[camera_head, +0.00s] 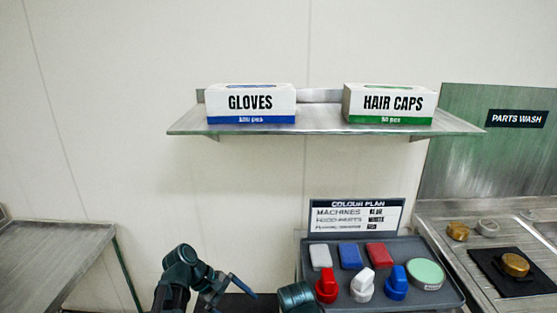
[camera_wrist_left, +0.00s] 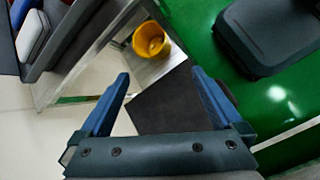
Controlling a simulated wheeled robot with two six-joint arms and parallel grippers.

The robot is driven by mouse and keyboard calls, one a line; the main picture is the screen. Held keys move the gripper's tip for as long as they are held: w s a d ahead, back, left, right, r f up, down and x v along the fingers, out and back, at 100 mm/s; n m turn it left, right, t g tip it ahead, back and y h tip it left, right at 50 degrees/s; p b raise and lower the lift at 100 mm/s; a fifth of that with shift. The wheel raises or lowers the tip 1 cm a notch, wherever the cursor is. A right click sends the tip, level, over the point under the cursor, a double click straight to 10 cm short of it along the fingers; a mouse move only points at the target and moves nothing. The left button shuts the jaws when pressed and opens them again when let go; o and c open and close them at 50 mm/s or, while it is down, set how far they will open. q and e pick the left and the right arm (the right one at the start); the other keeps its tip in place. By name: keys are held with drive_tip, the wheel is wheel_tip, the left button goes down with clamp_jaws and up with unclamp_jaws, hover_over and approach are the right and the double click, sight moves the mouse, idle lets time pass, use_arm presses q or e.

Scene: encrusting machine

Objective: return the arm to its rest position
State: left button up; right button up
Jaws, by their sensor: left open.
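My left arm comes in at the bottom of the head view, bent, with its gripper (camera_head: 236,289) low in front of the wall, left of the grey tray. In the left wrist view the two blue fingers of the left gripper (camera_wrist_left: 160,76) stand wide apart with nothing between them. The gripper points down toward the floor area and touches nothing that I can see. A dark rounded part at the bottom centre of the head view looks like part of my other arm; its gripper is not visible.
A shelf (camera_head: 320,123) carries gloves and hair caps boxes. A parts wash counter (camera_head: 470,278) stands right. A yellow container (camera_wrist_left: 151,39) sits low.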

use_arm(q)
drive_tip(key=s+a+f+m+t+y, duration=0.1)
drive_tip(key=s+a+f+m+y, duration=0.45)
drive_tip(key=m+y, duration=0.4)
drive_tip(key=s+d+r+m+g+p, duration=0.1)
drive_tip(key=s+d+r+m+p, duration=0.3)
drive_tip(key=d, duration=0.5)
drive_tip(key=shift+s+d+r+m+p, duration=0.35)
drive_tip(key=shift+s+r+m, duration=0.25)
drive_tip(key=shift+r+m, duration=0.1)
drive_tip(key=shift+h, duration=0.25)
drive_tip(key=shift+c, duration=0.3)
